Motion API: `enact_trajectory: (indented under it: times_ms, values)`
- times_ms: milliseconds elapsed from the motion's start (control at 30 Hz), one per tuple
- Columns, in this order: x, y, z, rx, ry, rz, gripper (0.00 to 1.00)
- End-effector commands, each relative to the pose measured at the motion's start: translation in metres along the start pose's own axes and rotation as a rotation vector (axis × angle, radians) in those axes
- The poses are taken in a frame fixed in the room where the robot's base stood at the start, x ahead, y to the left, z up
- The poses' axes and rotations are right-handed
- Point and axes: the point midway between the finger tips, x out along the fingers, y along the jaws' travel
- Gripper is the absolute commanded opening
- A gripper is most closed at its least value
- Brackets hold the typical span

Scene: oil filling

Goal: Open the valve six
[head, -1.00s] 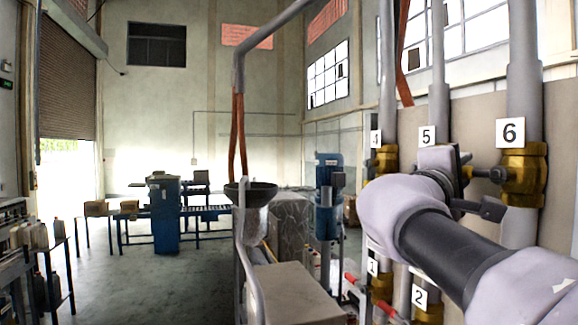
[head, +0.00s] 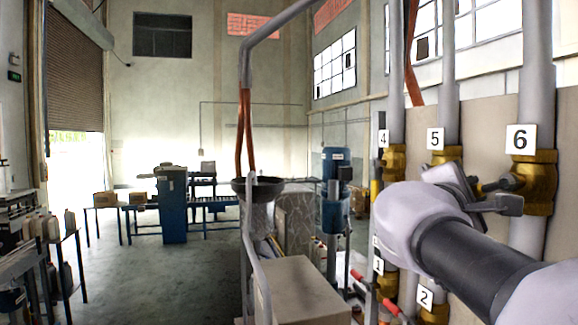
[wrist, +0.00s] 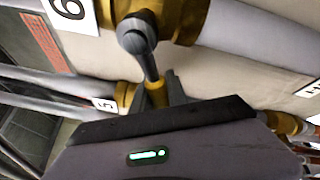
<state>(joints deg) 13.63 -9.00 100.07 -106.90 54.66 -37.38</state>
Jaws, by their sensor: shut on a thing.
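Valve six is a brass body (head: 538,180) on a thick grey vertical pipe at the right of the head view, under the white "6" label (head: 520,139). In the wrist view its brass body (wrist: 180,18) and "6" label (wrist: 70,8) are at the top. The valve's handle (wrist: 150,65) has a dark grey knuckle and stem and a yellow part running down between my fingers. My gripper (head: 500,195) is beside the valve, to its left in the head view, and is shut on the handle. The handle's far end is hidden by my gripper.
Valve five (head: 446,162) and valve four (head: 393,160) stand to the left of valve six. Valves one (head: 387,284) and two (head: 433,312) with red handles are below my arm. A grey box (head: 300,290) and a dark funnel (head: 258,188) stand left of the pipes.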

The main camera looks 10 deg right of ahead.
Motion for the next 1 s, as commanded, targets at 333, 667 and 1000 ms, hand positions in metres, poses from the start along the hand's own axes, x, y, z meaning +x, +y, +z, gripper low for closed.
enact_trajectory:
  times_ms: [333,667,1000]
  values:
    - [-0.005,-0.020,0.004,-0.285,0.060,-0.119,0.00]
    - [-0.011,-0.039,0.008,-0.488,0.104,-0.203,0.00]
    - [-0.014,-0.049,0.010,-0.584,0.124,-0.242,0.00]
